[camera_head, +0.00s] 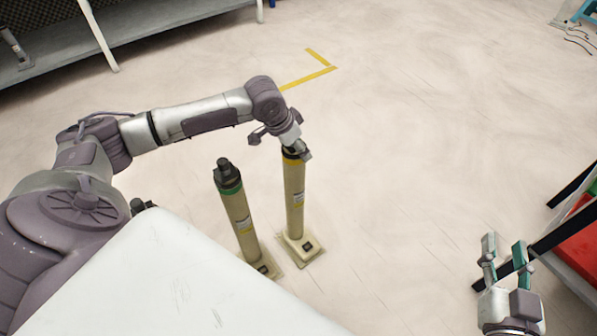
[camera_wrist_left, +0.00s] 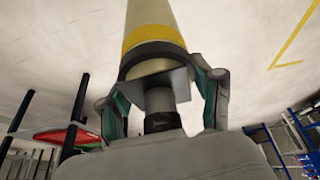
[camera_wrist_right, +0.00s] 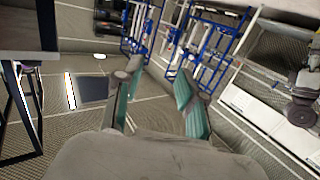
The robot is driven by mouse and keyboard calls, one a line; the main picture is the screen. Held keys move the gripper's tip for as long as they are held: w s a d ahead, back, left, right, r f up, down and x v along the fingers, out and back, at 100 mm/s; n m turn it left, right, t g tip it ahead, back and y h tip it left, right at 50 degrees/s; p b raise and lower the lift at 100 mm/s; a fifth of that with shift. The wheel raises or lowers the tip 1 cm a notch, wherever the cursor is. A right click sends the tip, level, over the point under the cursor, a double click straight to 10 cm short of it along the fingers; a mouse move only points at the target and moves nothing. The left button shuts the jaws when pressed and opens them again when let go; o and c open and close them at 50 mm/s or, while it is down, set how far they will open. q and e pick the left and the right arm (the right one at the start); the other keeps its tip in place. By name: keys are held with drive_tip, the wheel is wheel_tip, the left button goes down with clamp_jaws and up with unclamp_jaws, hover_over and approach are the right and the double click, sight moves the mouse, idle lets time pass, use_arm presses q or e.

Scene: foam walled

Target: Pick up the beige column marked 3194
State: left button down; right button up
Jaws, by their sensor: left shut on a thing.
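A beige column (camera_head: 295,205) with a yellow band and a square base stands upright on the floor, or very close to it. Its yellow-banded upper end (camera_wrist_left: 152,38) fills the top middle of the left wrist view. My left gripper (camera_head: 296,150) is shut on its top from above, with a finger on each side (camera_wrist_left: 163,92). A second beige column (camera_head: 241,218) with a green band and dark cap stands just left of it, slightly tilted in the picture. The number on either label is too small to read. My right gripper (camera_head: 504,246) is open and empty at the lower right.
A white surface (camera_head: 165,285) fills the lower left front. A dark-framed rack with a red bin (camera_head: 580,245) is at the right edge. A grey shelf (camera_head: 150,28) stands at the back left. Floor beyond the columns, with yellow tape (camera_head: 310,77), is clear.

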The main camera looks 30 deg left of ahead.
use_arm(q)
drive_tip(key=shift+w+r, duration=0.1)
drive_tip(key=shift+r, duration=0.2)
